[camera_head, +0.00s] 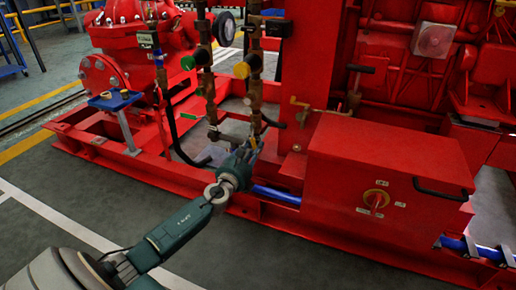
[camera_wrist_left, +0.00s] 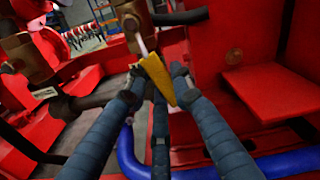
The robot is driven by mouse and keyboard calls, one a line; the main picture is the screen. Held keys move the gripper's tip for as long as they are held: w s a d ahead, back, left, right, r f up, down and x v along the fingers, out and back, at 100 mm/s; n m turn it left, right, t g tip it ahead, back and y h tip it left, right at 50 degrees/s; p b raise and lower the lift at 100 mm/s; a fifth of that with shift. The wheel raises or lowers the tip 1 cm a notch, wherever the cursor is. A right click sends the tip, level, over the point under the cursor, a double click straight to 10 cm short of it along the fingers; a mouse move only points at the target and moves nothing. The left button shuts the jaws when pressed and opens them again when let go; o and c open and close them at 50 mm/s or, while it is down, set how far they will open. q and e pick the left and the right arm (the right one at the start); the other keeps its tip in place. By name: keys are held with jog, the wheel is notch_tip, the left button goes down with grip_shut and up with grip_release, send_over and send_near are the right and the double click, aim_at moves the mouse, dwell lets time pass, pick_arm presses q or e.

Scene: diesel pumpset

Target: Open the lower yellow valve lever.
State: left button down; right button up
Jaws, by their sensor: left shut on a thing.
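The lower yellow valve lever (camera_head: 254,142) is a small yellow strip at the foot of the right brass pipe (camera_head: 255,95). In the left wrist view the yellow lever (camera_wrist_left: 157,78) slants down from the brass valve body (camera_wrist_left: 134,22). My left gripper (camera_head: 245,151) is at the lever in the head view. In the left wrist view its dark fingers (camera_wrist_left: 158,88) are on both sides of the lever, shut on it. The fingers hide part of the lever. My right gripper is in neither view.
A red pump (camera_head: 135,45) stands at the left. Open floor lies in front.

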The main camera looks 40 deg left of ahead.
pick_arm(q)
jog(key=shift+s+a+f+m, duration=0.15)
jog(key=shift+a+m, duration=0.35)
jog(key=shift+m, duration=0.35)
jog(key=shift+s+a+r+m, duration=0.1)
jog(key=shift+a+m, duration=0.35)
jog(key=shift+m, duration=0.4)
jog(key=shift+a, duration=0.1)
jog(key=c, duration=1.4)
grip_release()
jog(key=shift+c, duration=0.2)
jog(key=v, duration=1.2)
